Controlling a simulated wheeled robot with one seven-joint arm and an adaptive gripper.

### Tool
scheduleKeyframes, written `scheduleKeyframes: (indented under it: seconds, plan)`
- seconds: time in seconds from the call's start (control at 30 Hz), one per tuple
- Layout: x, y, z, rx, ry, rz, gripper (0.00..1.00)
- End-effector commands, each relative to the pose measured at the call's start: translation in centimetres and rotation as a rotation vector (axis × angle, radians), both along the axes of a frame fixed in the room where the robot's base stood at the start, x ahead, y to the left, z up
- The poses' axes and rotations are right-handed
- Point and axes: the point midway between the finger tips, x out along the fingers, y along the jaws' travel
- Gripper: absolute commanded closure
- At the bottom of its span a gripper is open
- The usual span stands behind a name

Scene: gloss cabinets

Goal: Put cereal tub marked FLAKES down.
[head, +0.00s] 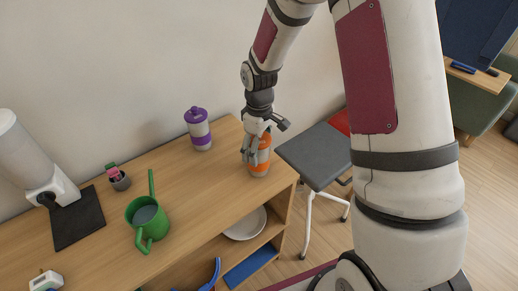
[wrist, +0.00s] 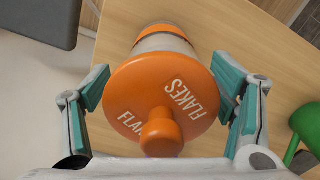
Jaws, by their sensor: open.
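The cereal tub (head: 258,159) has an orange lid and orange and pale bands. It stands upright on the wooden cabinet top near its right end. In the wrist view its orange lid (wrist: 135,88) with a round knob reads FLAKES. My gripper (head: 256,148) is around the tub's upper part from above. In the wrist view its teal-padded fingers (wrist: 160,92) are spread on both sides of the lid, with the right finger close to the lid's edge. Part of the tub is hidden behind the fingers in the head view.
A purple-lidded tub (head: 200,130) stands behind and to the left. A green watering can (head: 148,218), a small pot (head: 118,178) and a white appliance (head: 45,175) on a dark mat stand further left. A grey chair (head: 318,157) is right of the cabinet. The wood between is clear.

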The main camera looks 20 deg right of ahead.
Motion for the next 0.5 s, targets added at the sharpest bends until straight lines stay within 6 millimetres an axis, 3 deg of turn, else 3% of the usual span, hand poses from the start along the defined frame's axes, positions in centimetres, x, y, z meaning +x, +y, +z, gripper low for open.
scheduleKeyframes:
  seconds: [0.3, 0.5]
  plan:
    - [0.1, 0.0, 6.3, 0.0, -0.006, -0.001, 0.22]
    - [0.1, 0.0, 9.5, 0.0, -0.004, -0.001, 0.22]
